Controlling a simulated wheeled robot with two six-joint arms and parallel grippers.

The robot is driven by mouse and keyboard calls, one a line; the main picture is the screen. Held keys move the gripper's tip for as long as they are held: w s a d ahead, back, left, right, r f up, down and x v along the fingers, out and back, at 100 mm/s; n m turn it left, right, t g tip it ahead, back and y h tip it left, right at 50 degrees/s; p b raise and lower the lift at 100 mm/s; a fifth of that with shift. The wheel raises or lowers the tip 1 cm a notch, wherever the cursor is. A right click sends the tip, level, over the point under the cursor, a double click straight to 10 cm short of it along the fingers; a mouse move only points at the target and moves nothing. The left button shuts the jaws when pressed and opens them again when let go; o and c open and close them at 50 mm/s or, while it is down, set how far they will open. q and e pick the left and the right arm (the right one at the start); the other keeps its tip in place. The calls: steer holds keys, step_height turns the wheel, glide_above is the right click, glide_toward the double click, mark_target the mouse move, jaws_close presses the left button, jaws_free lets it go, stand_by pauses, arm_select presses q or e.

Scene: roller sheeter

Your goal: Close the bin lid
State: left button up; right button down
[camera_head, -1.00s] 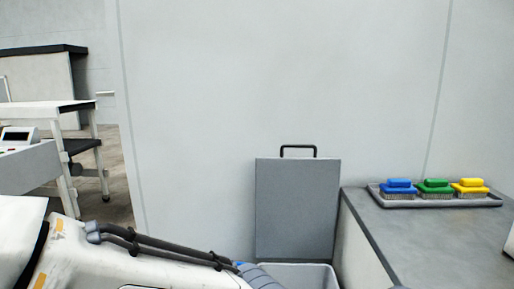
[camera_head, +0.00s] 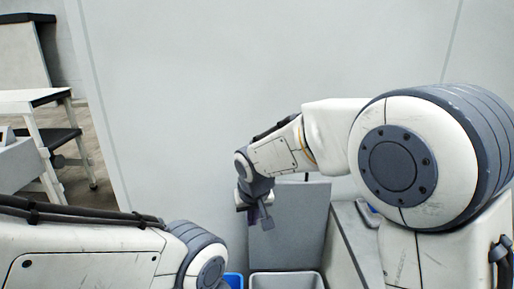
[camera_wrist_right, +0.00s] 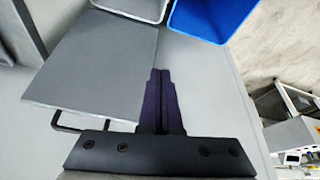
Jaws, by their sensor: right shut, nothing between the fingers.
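The bin lid (camera_head: 300,230) is a flat grey panel standing upright, open, behind the light grey bin (camera_head: 287,281). Its dark handle (camera_head: 306,177) at the top edge is mostly hidden by my right arm. My right gripper (camera_head: 264,218) is shut and empty at the left edge of the lid. In the right wrist view the dark fingers (camera_wrist_right: 160,75) lie together beside the lid (camera_wrist_right: 95,65), over the wall side, and the handle (camera_wrist_right: 65,125) sits to their left. I cannot tell whether they touch the lid. My left arm shows at the lower left, but its gripper is out of frame.
A blue bin (camera_head: 234,280) stands just left of the grey bin; it also shows in the right wrist view (camera_wrist_right: 213,18). A grey-topped counter (camera_head: 350,232) is right of the lid, largely hidden by my right arm. A plain wall (camera_head: 200,110) is behind.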

steer(key=w+d+r+m+t+p, duration=0.1)
steer(key=w+r+p, duration=0.3)
steer(key=w, duration=0.3)
steer(key=w+d+r+m+t+p, duration=0.1)
steer(key=w+r+p, duration=0.3)
steer(key=w, duration=0.4)
steer(key=shift+h, duration=0.3)
steer(key=p+x, duration=0.3)
steer(key=x, duration=0.5)
steer(key=shift+w+f, duration=0.25)
steer(key=shift+w, duration=0.15)
arm_select(q)
step_height(320, 180, up, 15)
steer(key=shift+f+p, duration=0.2)
steer(key=shift+p, duration=0.2)
arm_select(e)
steer(key=shift+w+f, duration=0.25)
steer(key=shift+f, duration=0.3)
arm_select(q)
steer(key=shift+f, duration=0.1)
